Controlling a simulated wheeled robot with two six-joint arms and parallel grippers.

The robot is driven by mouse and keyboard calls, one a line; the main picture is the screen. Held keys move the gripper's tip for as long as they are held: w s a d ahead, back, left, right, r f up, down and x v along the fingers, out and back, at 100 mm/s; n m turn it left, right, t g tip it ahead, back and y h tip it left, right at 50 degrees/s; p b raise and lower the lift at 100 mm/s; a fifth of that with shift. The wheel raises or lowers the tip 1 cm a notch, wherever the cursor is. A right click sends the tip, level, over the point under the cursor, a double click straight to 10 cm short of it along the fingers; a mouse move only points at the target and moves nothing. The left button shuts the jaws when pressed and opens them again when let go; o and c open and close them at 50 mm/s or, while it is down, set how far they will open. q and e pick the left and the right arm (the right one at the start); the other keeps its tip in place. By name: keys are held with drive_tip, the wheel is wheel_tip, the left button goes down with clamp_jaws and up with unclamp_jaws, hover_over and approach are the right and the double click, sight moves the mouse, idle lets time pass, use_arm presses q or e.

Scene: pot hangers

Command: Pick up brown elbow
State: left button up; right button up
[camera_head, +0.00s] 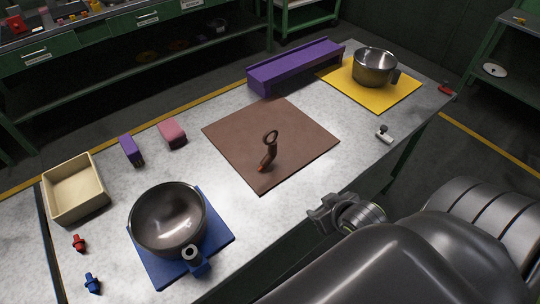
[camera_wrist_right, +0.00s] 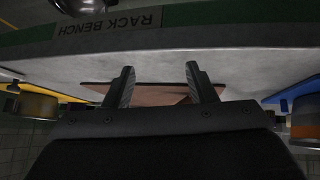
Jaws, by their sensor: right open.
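A brown piece with a ring at its top and a red tip at its lower end (camera_head: 269,149) stands on the brown mat (camera_head: 240,130) in the head view; it looks like the brown elbow. My right gripper (camera_head: 322,213) is open and empty at the near edge of the bench, to the right of and nearer than the brown piece, apart from it. In the right wrist view the two fingers (camera_wrist_right: 160,72) are spread, with part of the brown mat behind them. I cannot make out the brown piece there. My left gripper is not in view.
A dark pan (camera_head: 167,219) sits on a blue mat (camera_head: 222,239). A metal pot (camera_head: 374,66) stands on a yellow mat (camera_head: 385,101). A purple rack (camera_head: 296,66) lies along the back. A beige bin (camera_head: 76,188), a pink block (camera_head: 172,133) and a purple block (camera_head: 131,149) are at left.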

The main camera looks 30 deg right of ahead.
sight(275, 150)
drive_tip(key=w+r+t, duration=0.1)
drive_tip(key=w+d+r, duration=0.1)
drive_tip(key=w+r+t, duration=0.1)
drive_tip(key=w, duration=0.1)
drive_tip(key=shift+d+n+t+y, duration=0.25)
drive_tip(key=shift+n+t+y, duration=0.05)
drive_tip(key=w+r+t+y, duration=0.2)
drive_tip(key=w+r+t, duration=0.1)
drive_tip(key=w+r, duration=0.2)
drive_tip(key=shift+n, duration=0.3)
drive_tip(key=x, duration=1)
drive_tip(key=shift+w+a+r+b, duration=0.1)
drive_tip(key=shift+w+a+b, duration=0.15)
drive_tip(key=shift+w+b, duration=0.1)
drive_tip(key=shift+a+p+x, duration=0.15)
drive_tip(key=shift+a+x, duration=0.05)
drive_tip(key=shift+x, duration=0.95)
drive_tip(key=shift+a+p+x, duration=0.15)
drive_tip(key=shift+a+x, duration=0.1)
drive_tip(key=shift+x, duration=0.95)
drive_tip(key=shift+w+f, duration=0.4)
drive_tip(key=shift+w, duration=0.05)
clamp_jaws()
